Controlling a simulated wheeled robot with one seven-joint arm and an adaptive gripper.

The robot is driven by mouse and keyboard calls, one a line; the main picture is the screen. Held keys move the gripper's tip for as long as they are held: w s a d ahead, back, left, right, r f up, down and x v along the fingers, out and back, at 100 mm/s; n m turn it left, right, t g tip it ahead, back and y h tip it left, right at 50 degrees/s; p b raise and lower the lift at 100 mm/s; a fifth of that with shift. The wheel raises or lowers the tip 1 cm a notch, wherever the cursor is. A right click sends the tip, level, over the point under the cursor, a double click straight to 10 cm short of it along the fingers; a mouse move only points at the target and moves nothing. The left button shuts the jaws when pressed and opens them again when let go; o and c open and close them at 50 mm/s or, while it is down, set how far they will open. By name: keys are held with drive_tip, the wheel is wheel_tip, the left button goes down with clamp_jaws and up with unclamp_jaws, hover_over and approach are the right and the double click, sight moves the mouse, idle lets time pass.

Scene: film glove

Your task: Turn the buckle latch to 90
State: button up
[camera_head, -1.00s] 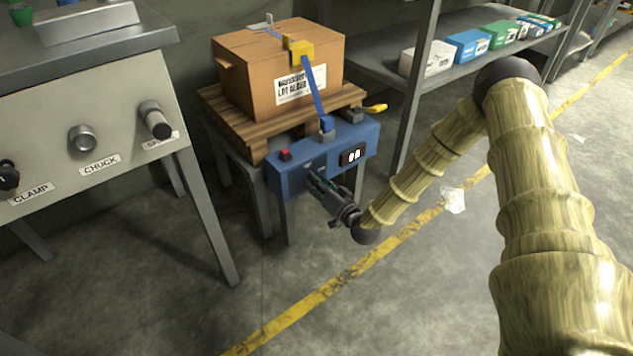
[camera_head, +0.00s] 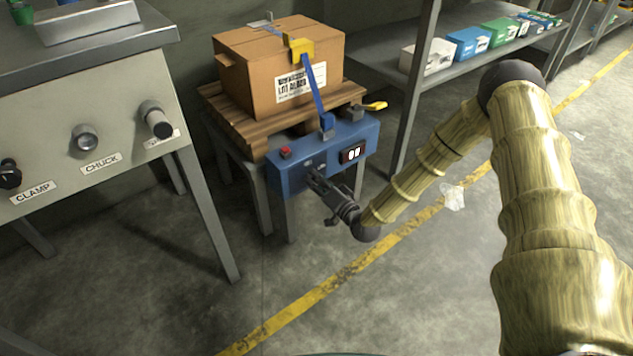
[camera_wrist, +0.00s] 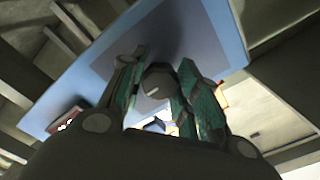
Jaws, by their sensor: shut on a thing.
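The dark round knob (camera_wrist: 158,83) on the blue unit's front panel has a short white mark and sits between my fingers in the wrist view. I take it for the buckle latch; no label on it is readable. My gripper (camera_wrist: 158,78) is shut on it, with teal pads on both sides. In the head view my gripper (camera_head: 314,178) reaches the front of the blue unit (camera_head: 292,182) and hides the knob. The unit's display (camera_head: 352,154) seems to read 00.
A cardboard box (camera_head: 250,75) stands on a wooden pallet (camera_head: 232,125) behind the unit, under a blue strap (camera_head: 313,85) with a yellow buckle (camera_head: 299,48). A red button (camera_head: 286,152) and yellow lever (camera_head: 375,106) are nearby. A grey control bench (camera_head: 120,110) stands left.

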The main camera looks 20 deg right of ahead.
drive_tip(key=o, duration=1)
drive_tip(key=shift+s, duration=0.15)
drive_tip(key=v, duration=1.1)
drive_tip(key=shift+s+d, duration=0.15)
drive_tip(key=shift+s, duration=0.25)
drive_tip(key=shift+f, duration=0.1)
